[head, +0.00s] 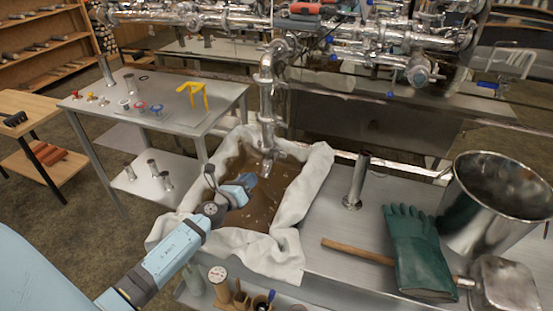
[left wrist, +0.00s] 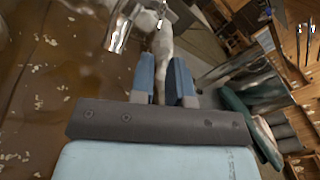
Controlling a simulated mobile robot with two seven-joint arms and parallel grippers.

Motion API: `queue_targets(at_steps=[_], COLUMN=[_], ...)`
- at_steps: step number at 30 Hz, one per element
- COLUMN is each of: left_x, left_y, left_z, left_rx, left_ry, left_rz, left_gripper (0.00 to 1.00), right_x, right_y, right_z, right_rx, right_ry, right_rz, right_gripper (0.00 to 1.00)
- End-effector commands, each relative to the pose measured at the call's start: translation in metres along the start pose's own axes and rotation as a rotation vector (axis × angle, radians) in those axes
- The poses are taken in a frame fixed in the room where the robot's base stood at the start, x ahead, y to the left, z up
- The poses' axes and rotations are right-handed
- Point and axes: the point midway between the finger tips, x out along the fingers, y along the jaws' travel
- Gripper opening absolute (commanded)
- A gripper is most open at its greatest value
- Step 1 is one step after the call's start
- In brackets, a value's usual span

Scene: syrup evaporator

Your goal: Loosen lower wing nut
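A shiny steel pipe (head: 267,98) hangs vertically over a cloth-lined basin of brown liquid (head: 262,205). Clamp-like joints show along it, the lower one (head: 268,121) near the spout. I cannot make out a wing nut on it for certain. My left gripper (head: 250,181) is low over the liquid, just below and left of the spout's end. In the left wrist view its two blue fingers (left wrist: 162,80) stand apart with nothing held between them. A shiny metal pipe end (left wrist: 120,27) shows beyond them, up and left. My right gripper is not in view.
White cloth (head: 313,183) drapes over the basin's rim. A side table (head: 160,90) with small fittings and a yellow clamp (head: 194,94) is at left.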

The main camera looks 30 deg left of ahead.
Motion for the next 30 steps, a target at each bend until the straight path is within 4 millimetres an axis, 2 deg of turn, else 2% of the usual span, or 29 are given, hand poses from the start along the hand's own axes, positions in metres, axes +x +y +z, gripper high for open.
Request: queue_targets(at_steps=[1,9,15,21,29,30], left_x=[0.012,0.071,0.100,0.111,0.112,0.112], left_y=[-0.001,-0.001,-0.001,-0.001,-0.001,-0.002], left_z=[0.001,0.000,-0.001,-0.001,0.000,0.000], left_rx=[-0.001,-0.002,-0.003,-0.003,-0.003,-0.003], left_ry=[-0.002,-0.003,0.000,0.001,0.001,0.001], left_rz=[-0.001,-0.002,-0.002,-0.002,-0.002,-0.002], left_gripper=[0.16,0.16,0.16,0.16,0.16,0.07], right_x=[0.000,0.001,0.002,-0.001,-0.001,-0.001], right_y=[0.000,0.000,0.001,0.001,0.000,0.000], right_z=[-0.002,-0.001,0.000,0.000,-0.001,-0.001], right_rx=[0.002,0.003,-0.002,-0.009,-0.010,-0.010], right_ry=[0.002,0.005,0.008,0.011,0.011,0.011], right_rz=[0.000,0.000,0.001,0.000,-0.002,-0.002], right_gripper=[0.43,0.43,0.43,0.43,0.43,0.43])
